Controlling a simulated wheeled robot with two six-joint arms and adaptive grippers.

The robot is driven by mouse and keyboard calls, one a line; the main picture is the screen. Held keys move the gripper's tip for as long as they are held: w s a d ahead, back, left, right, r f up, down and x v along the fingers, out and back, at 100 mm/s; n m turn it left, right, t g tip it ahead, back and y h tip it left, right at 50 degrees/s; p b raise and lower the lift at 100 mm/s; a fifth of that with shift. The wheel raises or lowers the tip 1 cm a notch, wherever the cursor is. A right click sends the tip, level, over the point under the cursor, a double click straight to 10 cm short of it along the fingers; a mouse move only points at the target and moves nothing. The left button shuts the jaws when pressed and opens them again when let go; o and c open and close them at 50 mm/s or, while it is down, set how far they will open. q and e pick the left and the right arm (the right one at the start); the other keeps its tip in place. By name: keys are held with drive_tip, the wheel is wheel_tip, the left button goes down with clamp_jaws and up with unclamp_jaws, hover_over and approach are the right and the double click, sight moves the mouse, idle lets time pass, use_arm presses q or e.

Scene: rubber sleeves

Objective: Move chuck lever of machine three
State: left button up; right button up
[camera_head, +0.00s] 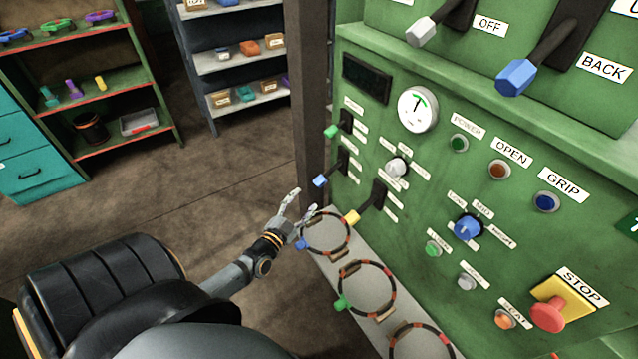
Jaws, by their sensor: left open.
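A green machine panel (420,165) fills the right side. A large lever with a blue tip (515,78) stands near the BACK label, and one with a white tip (420,33) near the OFF label. Three small levers sit lower left, with a green tip (330,132), a blue tip (320,181) and a yellow tip (352,217). Their labels are too small to read, so I cannot tell which is the chuck lever. My left gripper (304,199) is open and empty, just below the blue-tipped small lever and left of the yellow-tipped one. My right gripper is out of view.
Several ringed sleeves, one of them the middle ring (393,303), stand on a grey ledge (382,254) below the panel. A dark post (311,90) rises behind my gripper. A STOP button (549,312) is at lower right. Shelves (100,95) stand behind open floor.

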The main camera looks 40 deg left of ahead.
sight(319, 182)
use_arm(q)
drive_tip(key=w+b, duration=0.1)
drive_tip(key=w, duration=0.2)
drive_tip(key=w+b, duration=0.1)
drive_tip(key=w, duration=0.2)
drive_tip(key=w+b, duration=0.1)
drive_tip(key=w, duration=0.2)
drive_tip(key=shift+w+a+f, duration=0.1)
drive_tip(key=shift+a+f, duration=0.05)
drive_tip(key=shift+a, duration=0.25)
drive_tip(key=shift+w, duration=0.5)
drive_tip(key=shift+c, duration=0.2)
clamp_jaws()
